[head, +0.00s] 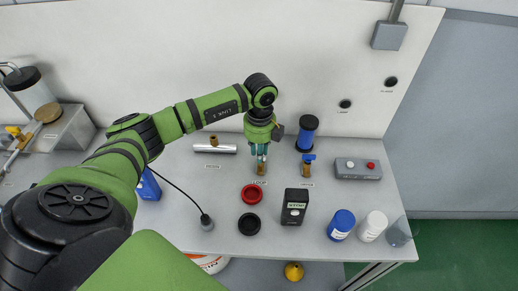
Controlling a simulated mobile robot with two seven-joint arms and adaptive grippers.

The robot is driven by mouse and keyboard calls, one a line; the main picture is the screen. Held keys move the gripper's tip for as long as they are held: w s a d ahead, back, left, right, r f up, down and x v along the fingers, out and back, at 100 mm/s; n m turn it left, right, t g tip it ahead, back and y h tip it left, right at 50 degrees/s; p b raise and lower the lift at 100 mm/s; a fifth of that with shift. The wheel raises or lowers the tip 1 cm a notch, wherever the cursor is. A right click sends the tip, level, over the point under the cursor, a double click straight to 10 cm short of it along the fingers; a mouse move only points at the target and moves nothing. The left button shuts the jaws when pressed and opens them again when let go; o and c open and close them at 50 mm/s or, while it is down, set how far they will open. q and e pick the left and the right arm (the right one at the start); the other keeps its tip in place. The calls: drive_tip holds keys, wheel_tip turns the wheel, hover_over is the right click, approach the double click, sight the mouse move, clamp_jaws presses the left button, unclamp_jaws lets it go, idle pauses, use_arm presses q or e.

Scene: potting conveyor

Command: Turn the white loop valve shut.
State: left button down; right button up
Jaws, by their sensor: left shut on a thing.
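My left gripper (259,156) points down over the loop valve at the back middle of the bench. The valve's brass body (261,169) shows just below the fingertips, behind a label reading LOOP. The gripper is shut on the loop valve's handle, which the fingers mostly hide. I cannot make out the handle's white colour or its angle. My right gripper is out of view.
A blue-handled valve (308,159) stands close to the right, with a blue cylinder (307,133) behind it. A silver tube (214,149) lies to the left. Red (252,194) and black (249,223) rings and a black meter (294,207) sit in front.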

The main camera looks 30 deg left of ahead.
use_arm(q)
drive_tip(key=n, duration=0.2)
drive_tip(key=d+n+p, duration=0.1)
drive_tip(key=n, duration=0.2)
drive_tip(key=shift+s+n, duration=0.1)
drive_tip(key=shift+n, duration=0.2)
drive_tip(key=n+p, duration=0.1)
drive_tip(key=n, duration=0.2)
drive_tip(key=shift+n+p, duration=0.6)
drive_tip(key=shift+n, duration=0.3)
drive_tip(key=shift+w+a+r, duration=0.1)
drive_tip(key=shift+w, duration=0.1)
drive_tip(key=c, duration=1.1)
unclamp_jaws()
drive_tip(key=shift+w, duration=0.1)
